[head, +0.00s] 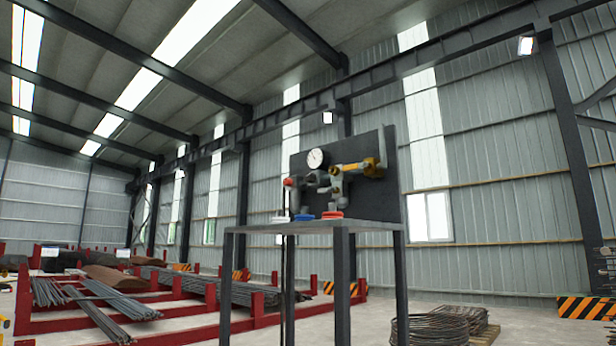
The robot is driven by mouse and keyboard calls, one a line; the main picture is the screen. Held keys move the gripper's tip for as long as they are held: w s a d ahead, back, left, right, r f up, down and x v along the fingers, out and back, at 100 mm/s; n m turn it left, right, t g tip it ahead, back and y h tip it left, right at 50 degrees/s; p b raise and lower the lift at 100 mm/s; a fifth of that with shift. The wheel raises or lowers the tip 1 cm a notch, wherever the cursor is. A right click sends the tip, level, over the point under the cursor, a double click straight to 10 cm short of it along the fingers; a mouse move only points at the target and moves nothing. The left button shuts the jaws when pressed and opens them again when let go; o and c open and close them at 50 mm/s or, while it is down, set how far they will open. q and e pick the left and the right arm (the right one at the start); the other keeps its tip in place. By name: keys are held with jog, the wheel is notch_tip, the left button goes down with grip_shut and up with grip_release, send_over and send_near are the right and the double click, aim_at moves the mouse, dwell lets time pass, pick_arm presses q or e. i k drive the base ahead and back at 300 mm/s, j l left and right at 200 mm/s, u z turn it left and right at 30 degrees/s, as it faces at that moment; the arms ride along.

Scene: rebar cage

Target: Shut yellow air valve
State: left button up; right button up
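The yellow air valve (372,166) is at the upper right of the pipework on a dark upright panel (388,147). Its yellow part appears to lie roughly level; its exact handle position is too small to tell. A round white gauge (317,158) is to its left, and a small red part (288,182) is at the left end of the grey pipework. The panel stands at a tall grey metal table (343,227), some distance ahead of me. Neither of my grippers is in view.
White, blue and red round items (332,215) lie on the table top. Red racks with steel bars (190,284) fill the floor at left. Coiled wire (437,328) lies right of the table. Striped barriers (586,308) stand along the wall.

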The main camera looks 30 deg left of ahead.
aim_at(364, 164)
jog(key=i+j+u, duration=0.3)
jog(key=i, duration=0.2)
jog(key=i+j+u, duration=0.3)
jog(key=i, duration=0.2)
jog(key=l, duration=0.1)
